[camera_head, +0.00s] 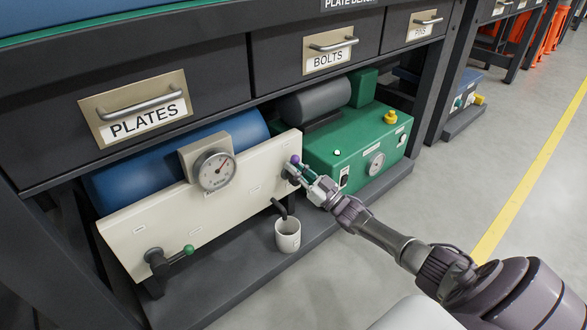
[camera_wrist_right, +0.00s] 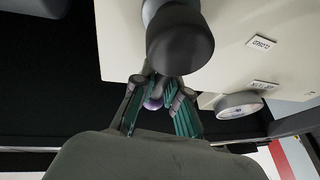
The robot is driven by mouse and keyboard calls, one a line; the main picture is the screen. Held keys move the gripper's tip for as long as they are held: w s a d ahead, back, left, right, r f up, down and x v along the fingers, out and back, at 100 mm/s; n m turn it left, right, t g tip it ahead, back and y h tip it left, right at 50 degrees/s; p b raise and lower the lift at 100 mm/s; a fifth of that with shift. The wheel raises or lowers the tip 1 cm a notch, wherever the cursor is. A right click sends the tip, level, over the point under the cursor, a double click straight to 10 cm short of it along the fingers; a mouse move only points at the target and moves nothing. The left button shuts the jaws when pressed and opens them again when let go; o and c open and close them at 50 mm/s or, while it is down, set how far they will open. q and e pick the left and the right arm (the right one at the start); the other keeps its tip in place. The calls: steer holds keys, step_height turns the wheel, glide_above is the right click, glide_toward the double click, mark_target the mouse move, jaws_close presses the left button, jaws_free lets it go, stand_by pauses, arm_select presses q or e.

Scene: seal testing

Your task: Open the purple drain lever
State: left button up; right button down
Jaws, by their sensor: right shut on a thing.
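The drain lever has a purple knob (camera_head: 295,159) and sits at the right end of a cream panel (camera_head: 190,215). My right gripper (camera_head: 299,169) reaches it from the lower right. In the right wrist view the fingers of my right gripper (camera_wrist_right: 158,92) are closed around the lever, with the purple knob (camera_wrist_right: 153,104) showing between them. A dark rounded fitting (camera_wrist_right: 180,40) stands close in front of the fingers there. The fingers partly hide the lever's arm. My left gripper is not in view.
A white cup (camera_head: 288,235) stands on the dark shelf below a dark spout (camera_head: 279,208). A gauge (camera_head: 214,170) and a green-knobbed lever (camera_head: 188,250) are on the panel. A green machine (camera_head: 350,150) stands at the right. Drawers hang above. The floor at right is clear.

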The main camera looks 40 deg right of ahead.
steer(key=shift+d+m+h, duration=0.15)
steer(key=shift+m+h, duration=0.25)
steer(key=shift+m, duration=0.2)
steer(key=c, duration=1.2)
jaws_free()
steer(key=shift+s, duration=0.1)
steer(key=v, duration=1.2)
steer(key=shift+f, duration=0.2)
